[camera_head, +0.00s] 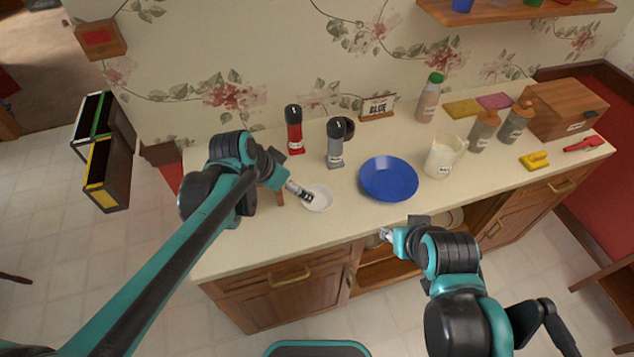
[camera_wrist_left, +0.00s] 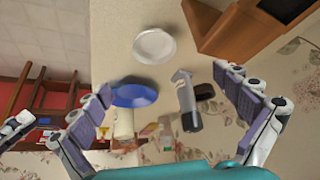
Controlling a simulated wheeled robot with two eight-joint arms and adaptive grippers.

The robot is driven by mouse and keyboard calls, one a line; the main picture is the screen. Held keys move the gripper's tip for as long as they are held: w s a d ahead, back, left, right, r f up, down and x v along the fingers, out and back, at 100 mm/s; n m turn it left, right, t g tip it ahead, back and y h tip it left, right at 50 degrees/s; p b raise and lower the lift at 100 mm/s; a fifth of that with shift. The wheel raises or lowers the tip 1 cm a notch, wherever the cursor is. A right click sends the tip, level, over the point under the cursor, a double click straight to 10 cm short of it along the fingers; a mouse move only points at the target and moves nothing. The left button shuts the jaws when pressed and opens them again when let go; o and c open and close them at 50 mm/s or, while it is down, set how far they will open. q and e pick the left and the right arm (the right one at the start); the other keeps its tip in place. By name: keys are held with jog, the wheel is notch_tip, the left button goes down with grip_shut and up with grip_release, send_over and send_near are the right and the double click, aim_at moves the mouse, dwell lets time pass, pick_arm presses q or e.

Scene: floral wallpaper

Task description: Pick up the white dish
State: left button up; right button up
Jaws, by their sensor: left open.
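The small round white dish (camera_head: 322,203) lies on the cream counter left of the blue plate, and it also shows in the left wrist view (camera_wrist_left: 154,45). My left gripper (camera_head: 304,194) is at the dish's left edge in the head view and partly covers it. In the left wrist view my left gripper (camera_wrist_left: 166,90) has its fingers spread wide with nothing between them in its grip, and the dish lies beyond the fingertips. I cannot tell whether it touches the dish. My right gripper (camera_head: 385,235) is at the counter's front edge, below the blue plate, too small to read.
A blue plate (camera_head: 389,179) lies right of the dish. A grey dispenser (camera_head: 335,146) and a red one (camera_head: 294,132) stand behind it. A white jug (camera_head: 442,158), bottles and a wooden box (camera_head: 563,108) fill the right side. The counter's front left (camera_head: 255,238) is clear.

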pick_arm(q)
jog(key=w+d+r+m+p, duration=0.1)
jog(key=w+d+m+p, duration=0.1)
jog(key=w+d, duration=0.1)
jog(key=h+b, duration=0.1)
jog(key=b, duration=0.2)
send_over(320, 199)
jog(key=s+a, duration=0.3)
jog(key=a, duration=0.1)
jog(key=shift+g, duration=0.4)
jog(key=f, duration=0.8)
jog(key=shift+s+a, duration=0.1)
jog(key=shift+s, duration=0.1)
jog(key=b+x, duration=0.3)
jog(key=x, duration=0.4)
jog(key=shift+f, duration=0.15)
jog(key=c, duration=1)
pick_arm(e)
notch_tip(320, 199, down, 2)
jog(key=shift+f, duration=0.25)
